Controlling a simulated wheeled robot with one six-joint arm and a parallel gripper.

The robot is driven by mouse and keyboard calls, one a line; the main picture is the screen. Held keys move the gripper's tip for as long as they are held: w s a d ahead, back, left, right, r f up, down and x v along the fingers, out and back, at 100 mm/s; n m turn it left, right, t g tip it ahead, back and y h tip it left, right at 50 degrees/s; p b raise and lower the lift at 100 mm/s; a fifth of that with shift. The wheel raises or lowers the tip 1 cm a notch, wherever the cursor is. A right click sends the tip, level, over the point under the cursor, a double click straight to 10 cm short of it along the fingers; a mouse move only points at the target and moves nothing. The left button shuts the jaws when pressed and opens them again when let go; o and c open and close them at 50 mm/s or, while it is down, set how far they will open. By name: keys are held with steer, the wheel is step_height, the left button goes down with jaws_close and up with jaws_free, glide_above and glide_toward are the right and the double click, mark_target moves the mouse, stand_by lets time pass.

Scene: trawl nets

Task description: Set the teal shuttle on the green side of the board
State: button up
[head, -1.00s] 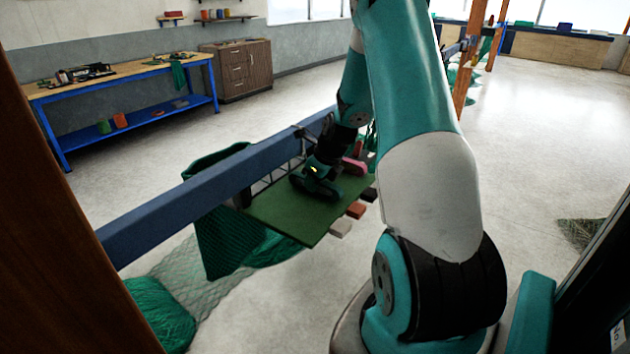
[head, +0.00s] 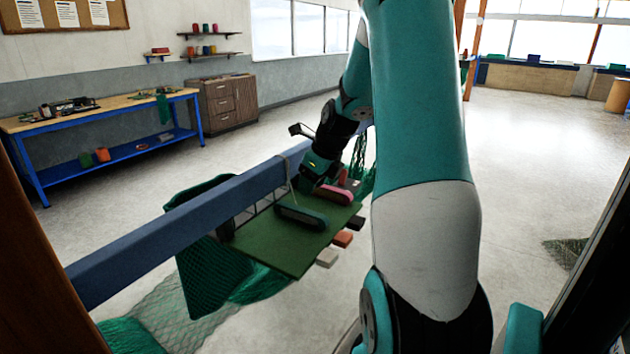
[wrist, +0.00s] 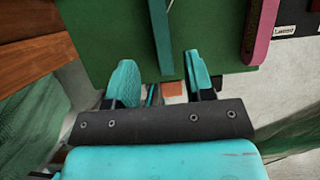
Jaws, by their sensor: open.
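The teal shuttle (head: 301,217) lies flat on the green part of the board (head: 262,244). In the wrist view the teal shuttle (wrist: 161,35) is a narrow dark teal bar on the green surface (wrist: 105,40), its near end in line with the gap between my fingers. My gripper (wrist: 159,68) is open, with a teal finger on each side of that gap and nothing gripped. In the head view my gripper (head: 310,184) is just behind the shuttle, its fingertips mostly hidden.
A pink shuttle (head: 333,194) lies to the right of the teal one. White (head: 327,257), orange (head: 342,238) and black (head: 356,222) blocks stick out along the board's near edge. A blue beam (head: 180,230) runs along its left, with green netting (head: 205,275) hanging below.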

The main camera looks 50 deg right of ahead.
steer(key=a+r+n+g+y, duration=0.1)
steer(key=a+r+n, duration=0.2)
steer(key=a+n, duration=0.75)
steer(key=a+r+n+y, duration=0.25)
steer(key=a+n, duration=0.55)
steer(key=a, duration=0.5)
steer(key=s+a+r+n+g, duration=0.2)
steer(key=s+a+n+g, duration=0.1)
steer(key=s+a+n, duration=1.3)
steer(key=a+n, duration=0.2)
steer(key=n, duration=0.5)
steer(key=shift+s+a+n+g, duration=0.2)
steer(key=shift+s+n+g, duration=0.1)
steer(key=shift+s+n, duration=0.05)
